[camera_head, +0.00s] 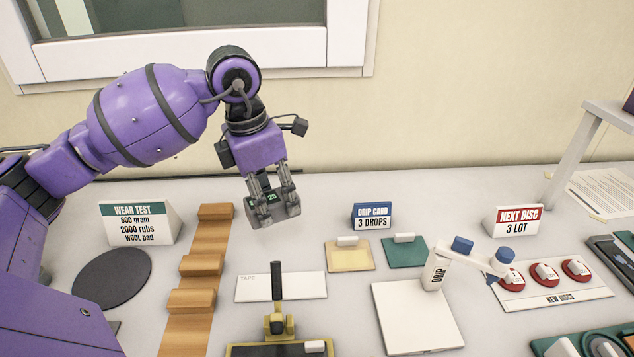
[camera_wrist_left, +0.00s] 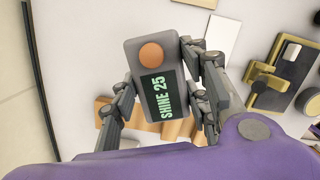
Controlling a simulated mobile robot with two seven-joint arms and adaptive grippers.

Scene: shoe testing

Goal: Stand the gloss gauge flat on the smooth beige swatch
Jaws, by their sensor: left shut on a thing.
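The gloss gauge (camera_head: 283,213) is a grey block held by my left gripper (camera_head: 273,192). In the left wrist view the gauge (camera_wrist_left: 152,52) shows an orange button and a dark screen reading "SHINE 25". The fingers of my left gripper (camera_wrist_left: 160,98) are shut on its two sides. The gauge appears to hang above the back of the table, left of the smooth beige swatch and farther back. The beige swatch (camera_head: 350,259) lies flat in front of the drip card sign, with a white block on its back edge. My right gripper is not in view.
A green swatch (camera_head: 405,255) with a white block lies right of the beige one. A stepped wooden rack (camera_head: 201,265) is left of the gauge.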

